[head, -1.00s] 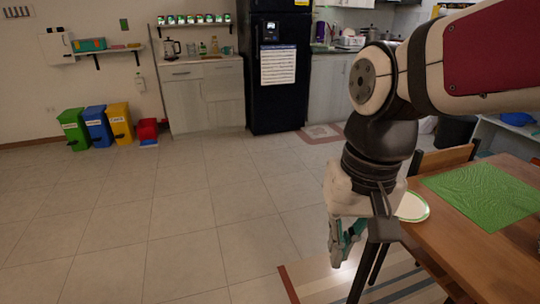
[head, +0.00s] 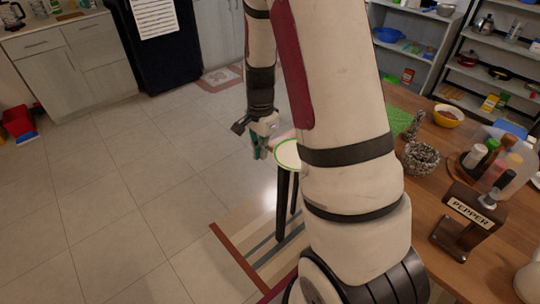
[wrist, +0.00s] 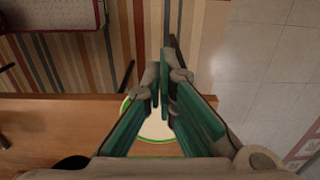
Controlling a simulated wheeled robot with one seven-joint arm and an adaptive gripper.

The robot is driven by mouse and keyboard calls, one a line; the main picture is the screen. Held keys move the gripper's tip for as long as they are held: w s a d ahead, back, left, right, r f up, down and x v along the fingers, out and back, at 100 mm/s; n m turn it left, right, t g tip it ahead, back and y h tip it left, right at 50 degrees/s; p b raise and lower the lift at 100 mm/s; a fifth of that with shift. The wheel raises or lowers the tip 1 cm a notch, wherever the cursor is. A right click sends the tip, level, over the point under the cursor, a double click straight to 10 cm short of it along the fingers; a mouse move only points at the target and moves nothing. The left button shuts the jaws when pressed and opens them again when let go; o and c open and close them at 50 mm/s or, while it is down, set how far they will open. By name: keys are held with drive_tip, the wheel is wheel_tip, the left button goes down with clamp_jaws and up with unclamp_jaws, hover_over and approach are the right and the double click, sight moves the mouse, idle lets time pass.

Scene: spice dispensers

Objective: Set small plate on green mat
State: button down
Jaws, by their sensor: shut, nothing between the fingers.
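The small plate (head: 287,153), white with a green rim, lies at the table's edge, partly hidden behind my arm. In the wrist view the plate (wrist: 155,132) shows behind and between my fingers. The green mat (head: 399,121) lies on the table to the right of the plate, mostly hidden by my arm; it does not show in the wrist view. My gripper (head: 259,150) is just left of the plate, off the table's edge. In the wrist view my gripper (wrist: 163,75) has its teal fingers together and empty. I cannot tell whether it touches the plate.
A striped rug (head: 262,247) lies below the table. Shelves (head: 475,45) stand behind.

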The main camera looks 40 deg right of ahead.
drive_tip(key=d+f, duration=0.4)
drive_tip(key=f, duration=0.6)
drive_tip(key=shift+w+d, duration=0.1)
drive_tip(key=shift+d, duration=0.05)
